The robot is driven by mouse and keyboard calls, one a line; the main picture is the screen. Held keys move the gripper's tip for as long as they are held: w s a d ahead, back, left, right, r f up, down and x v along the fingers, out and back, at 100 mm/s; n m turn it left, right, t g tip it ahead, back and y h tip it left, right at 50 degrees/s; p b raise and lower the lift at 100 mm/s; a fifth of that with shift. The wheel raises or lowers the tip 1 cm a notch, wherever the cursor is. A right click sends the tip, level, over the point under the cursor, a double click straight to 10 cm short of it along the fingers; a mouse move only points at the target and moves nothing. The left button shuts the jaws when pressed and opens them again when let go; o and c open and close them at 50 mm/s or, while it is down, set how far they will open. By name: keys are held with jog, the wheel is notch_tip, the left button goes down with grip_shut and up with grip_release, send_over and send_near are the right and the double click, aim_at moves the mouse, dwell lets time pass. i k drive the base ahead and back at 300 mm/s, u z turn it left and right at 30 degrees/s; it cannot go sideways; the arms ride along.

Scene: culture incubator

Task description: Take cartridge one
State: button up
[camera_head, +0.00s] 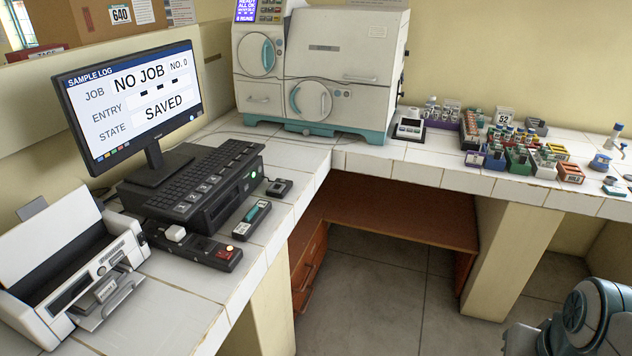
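I cannot tell for sure which thing is cartridge one; no label with that name is readable. A small block with a label sits on the open front tray of a white printer-like device (72,262) at the left. A dark flat holder with a teal strip (250,217) lies on the counter right of the keyboard unit. Several small coloured racks (515,155) with vials and blocks stand on the right-hand counter, too small to read. Part of my arm shows at the lower right corner, away from the counter. My gripper is not in view.
A monitor (130,98) reads "NO JOB" and "SAVED". A large white incubator-like machine (330,70) stands in the back corner. Open floor (400,300) lies before the L-shaped counter.

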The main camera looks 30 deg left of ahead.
aim_at(244, 229)
jog(key=u, duration=0.55)
jog(key=i, duration=1.2)
jog(key=u, duration=1)
jog(key=i, duration=0.65)
